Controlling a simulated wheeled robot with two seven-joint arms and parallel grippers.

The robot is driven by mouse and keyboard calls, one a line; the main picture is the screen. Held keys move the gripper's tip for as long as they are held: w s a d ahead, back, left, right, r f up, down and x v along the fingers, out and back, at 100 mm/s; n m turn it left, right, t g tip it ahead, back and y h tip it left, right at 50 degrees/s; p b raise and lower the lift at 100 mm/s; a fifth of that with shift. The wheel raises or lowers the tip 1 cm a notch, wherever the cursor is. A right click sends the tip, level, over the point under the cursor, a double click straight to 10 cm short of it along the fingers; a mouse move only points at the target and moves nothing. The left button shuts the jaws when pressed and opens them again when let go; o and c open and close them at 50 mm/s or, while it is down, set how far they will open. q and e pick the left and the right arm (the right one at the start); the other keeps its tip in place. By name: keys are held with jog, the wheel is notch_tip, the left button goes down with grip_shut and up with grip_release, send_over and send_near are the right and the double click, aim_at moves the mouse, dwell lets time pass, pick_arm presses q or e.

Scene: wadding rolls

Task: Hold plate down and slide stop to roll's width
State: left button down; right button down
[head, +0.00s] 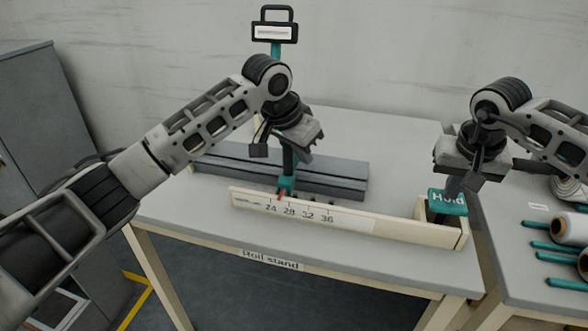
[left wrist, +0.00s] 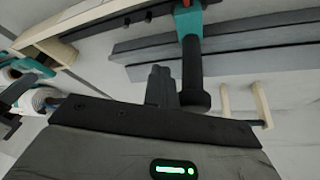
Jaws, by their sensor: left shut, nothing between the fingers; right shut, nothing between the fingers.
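In the left wrist view the stop (left wrist: 190,45) has a black upright handle (left wrist: 195,95). My left gripper (left wrist: 160,88) is shut and empty, its fingers beside that handle; I cannot tell whether they touch it. My right gripper (head: 451,189) is shut, with its fingertips down at the teal plate marked "Hold" (head: 447,203) at the rail's right end. Contact with the plate looks likely but is partly hidden.
A grey grooved bed (head: 335,180) lies behind the rail on the table (head: 390,135). White rolls (head: 570,228) and teal rods lie on the right table. A grey cabinet (head: 40,110) stands left.

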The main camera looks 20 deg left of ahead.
pick_arm(q)
jog(key=shift+a, duration=0.8)
pick_arm(e)
jog(key=shift+s+f, duration=0.1)
jog(key=shift+f, duration=0.1)
pick_arm(q)
jog(key=shift+d, duration=1.3)
pick_arm(e)
jog(key=shift+r, duration=0.1)
jog(key=w+v, duration=0.2)
jog(key=v, duration=0.6)
jog(key=shift+r, duration=0.2)
